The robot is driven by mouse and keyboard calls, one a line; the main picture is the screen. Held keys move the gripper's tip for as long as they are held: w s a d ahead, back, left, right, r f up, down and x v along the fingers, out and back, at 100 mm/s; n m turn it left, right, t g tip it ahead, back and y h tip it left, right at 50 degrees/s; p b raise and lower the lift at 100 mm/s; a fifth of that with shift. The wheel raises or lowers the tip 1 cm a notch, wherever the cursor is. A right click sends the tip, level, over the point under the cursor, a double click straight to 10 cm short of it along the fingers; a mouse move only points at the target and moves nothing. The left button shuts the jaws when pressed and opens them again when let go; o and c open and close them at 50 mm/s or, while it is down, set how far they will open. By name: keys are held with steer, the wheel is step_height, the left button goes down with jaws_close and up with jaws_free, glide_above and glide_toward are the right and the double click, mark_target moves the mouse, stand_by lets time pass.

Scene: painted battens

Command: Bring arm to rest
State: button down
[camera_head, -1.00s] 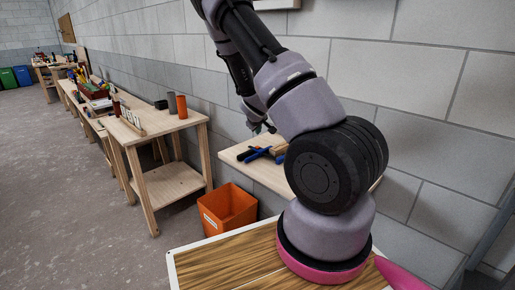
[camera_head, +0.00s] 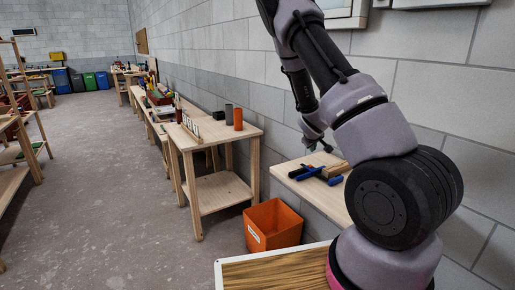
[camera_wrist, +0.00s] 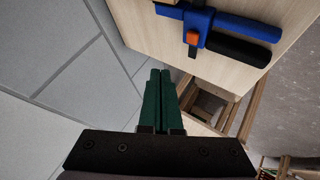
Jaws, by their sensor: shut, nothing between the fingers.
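My arm rises on the right of the head view and bends down to my gripper (camera_head: 326,146), which hangs small and partly hidden above a pale wooden wall table (camera_head: 331,202). In the wrist view the two green fingers of my gripper (camera_wrist: 159,74) lie together, shut and empty. A blue and black clamp (camera_wrist: 232,27) with an orange part lies on the table beyond the fingertips, apart from them. The tools also show in the head view (camera_head: 312,173), beside a brown wooden block (camera_head: 336,170).
A block wall (camera_head: 262,70) runs close behind my arm. An orange bin (camera_head: 272,226) stands on the floor near a wooden bench (camera_head: 220,192) holding an orange cylinder (camera_head: 238,119) and a grey one. The grey floor (camera_head: 115,200) to the left is clear, with shelving (camera_head: 22,150) beyond.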

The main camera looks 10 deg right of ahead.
steer(key=s+a+r+m+y, duration=0.1)
steer(key=s+a+r+m, duration=0.2)
steer(key=r, duration=0.5)
steer(key=s+a+r+m+g+y, duration=0.1)
steer(key=s+a+r+y, duration=0.15)
steer(key=s+r, duration=0.4)
steer(key=s+a+r+m, duration=0.2)
steer(key=s+a+r, duration=0.15)
steer(key=r, duration=0.45)
steer(key=s+a+r+y, duration=0.1)
steer(key=s+a+r, duration=0.2)
steer(key=s, duration=0.4)
steer(key=s+a+r+m+y, duration=0.1)
steer(key=s+a+r, duration=0.2)
steer(key=s, duration=0.5)
steer(key=s+a+r+y, duration=0.1)
steer(key=s+a+r, duration=0.2)
steer(key=s+r, duration=0.2)
steer(key=s, duration=0.2)
steer(key=shift+s, duration=0.35)
steer(key=shift+w+r, duration=0.1)
